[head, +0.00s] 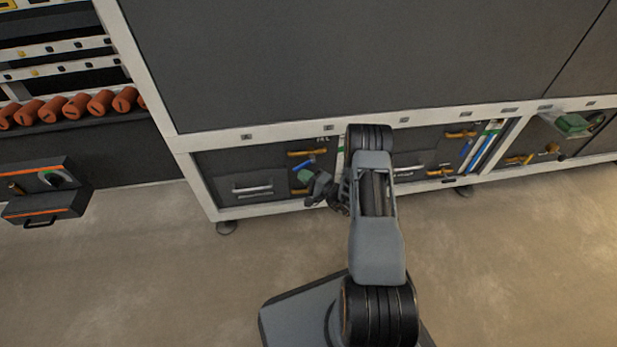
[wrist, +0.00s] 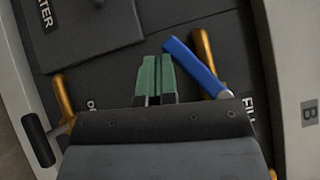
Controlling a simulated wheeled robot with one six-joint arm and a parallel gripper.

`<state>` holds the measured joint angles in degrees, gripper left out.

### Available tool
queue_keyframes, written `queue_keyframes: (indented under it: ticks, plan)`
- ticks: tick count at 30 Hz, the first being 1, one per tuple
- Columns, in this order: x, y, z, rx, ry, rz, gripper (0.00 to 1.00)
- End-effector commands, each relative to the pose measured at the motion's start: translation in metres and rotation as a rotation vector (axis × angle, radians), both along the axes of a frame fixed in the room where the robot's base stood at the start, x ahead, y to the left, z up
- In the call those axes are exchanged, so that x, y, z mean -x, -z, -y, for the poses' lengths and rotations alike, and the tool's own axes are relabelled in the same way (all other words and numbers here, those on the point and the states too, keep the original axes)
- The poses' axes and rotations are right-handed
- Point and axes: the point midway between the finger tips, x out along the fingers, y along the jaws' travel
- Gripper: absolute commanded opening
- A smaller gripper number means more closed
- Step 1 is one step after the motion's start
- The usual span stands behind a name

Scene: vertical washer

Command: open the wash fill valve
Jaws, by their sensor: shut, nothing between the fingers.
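The wash fill valve shows in the wrist view as a blue lever handle (wrist: 196,67) on a brass pipe (wrist: 203,48), beside a partly hidden label starting "FIL". The lever lies at a slant to the pipe. My gripper's green fingertips (wrist: 158,78) are together, empty, just left of the lever. I cannot tell whether they touch it. The lower end of the valve is partly hidden behind my gripper body. In the head view, the blue lever (head: 303,164) shows just above my gripper's green tips (head: 304,176), in the low bay under the dark washer panel.
A grey drawer front with a handle (head: 252,189) is left of the valve. In the wrist view, a dark panel (wrist: 90,30) marked "...TER" and another brass pipe (wrist: 62,98) are on the left. A white frame post (wrist: 297,90) stands right. Floor in front is clear.

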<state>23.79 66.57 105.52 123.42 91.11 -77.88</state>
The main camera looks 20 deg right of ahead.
Motion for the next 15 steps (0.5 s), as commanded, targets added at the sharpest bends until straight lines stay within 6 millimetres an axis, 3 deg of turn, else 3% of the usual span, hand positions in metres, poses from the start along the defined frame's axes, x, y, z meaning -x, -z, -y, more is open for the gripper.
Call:
queue_keyframes:
  ticks: [8, 15]
  plan:
    - [-0.003, -0.009, -0.013, 0.0, -0.003, 0.002, 0.0]
    - [-0.003, -0.015, -0.019, -0.144, -0.004, 0.03, 0.0]
